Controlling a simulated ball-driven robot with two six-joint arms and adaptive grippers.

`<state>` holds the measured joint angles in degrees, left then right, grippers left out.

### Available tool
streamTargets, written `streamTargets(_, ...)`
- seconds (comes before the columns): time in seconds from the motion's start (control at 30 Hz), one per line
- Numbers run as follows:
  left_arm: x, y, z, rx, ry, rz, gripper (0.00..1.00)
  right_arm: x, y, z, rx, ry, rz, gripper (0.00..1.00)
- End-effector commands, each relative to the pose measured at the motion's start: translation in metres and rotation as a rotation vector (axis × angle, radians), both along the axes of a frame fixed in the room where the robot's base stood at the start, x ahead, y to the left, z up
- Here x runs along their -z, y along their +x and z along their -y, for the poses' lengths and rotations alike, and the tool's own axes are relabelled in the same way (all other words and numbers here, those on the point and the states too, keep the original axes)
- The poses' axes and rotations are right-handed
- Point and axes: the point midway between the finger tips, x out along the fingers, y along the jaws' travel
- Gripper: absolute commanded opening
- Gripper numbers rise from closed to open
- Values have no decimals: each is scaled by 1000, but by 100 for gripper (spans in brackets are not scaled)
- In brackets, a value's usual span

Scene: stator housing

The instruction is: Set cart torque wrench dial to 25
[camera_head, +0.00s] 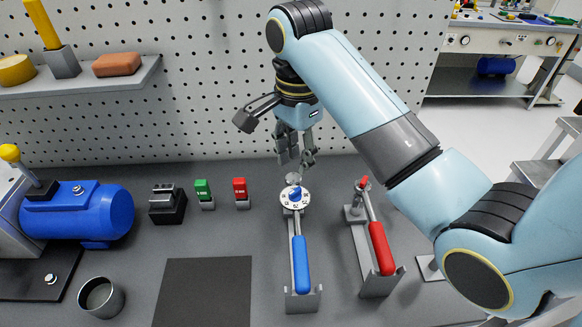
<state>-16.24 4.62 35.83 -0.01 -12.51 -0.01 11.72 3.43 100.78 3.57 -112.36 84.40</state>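A torque wrench with a blue handle (301,264) lies on a grey stand on the bench. At its far end is a round white dial (287,201) with dark marks and a blue pointer or knob (296,193). The marks are too small to read, so I cannot tell the setting. A second wrench with a red handle (381,248) lies on its own stand to the right. My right gripper (296,162) hangs just above and beyond the dial, pointing down, its fingers apart and empty. It appears clear of the dial. My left gripper is not in view.
Green (203,190) and red (240,188) small blocks and a black block (167,204) stand left of the dial. A blue motor (85,212), a grey cup (101,297) and a dark mat (203,290) lie further left. A pegboard (190,110) rises behind the bench.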

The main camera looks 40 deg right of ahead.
Motion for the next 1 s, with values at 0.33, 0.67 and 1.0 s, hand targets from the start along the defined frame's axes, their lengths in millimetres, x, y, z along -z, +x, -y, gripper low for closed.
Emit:
streamTargets(0.33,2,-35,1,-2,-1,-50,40,28,1,0,0,0,-2,28)
streamTargets(0.67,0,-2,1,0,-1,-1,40,54,0,0,0,0,-2,28)
streamTargets(1.0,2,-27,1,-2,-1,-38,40,76,1,0,0,0,0,28)
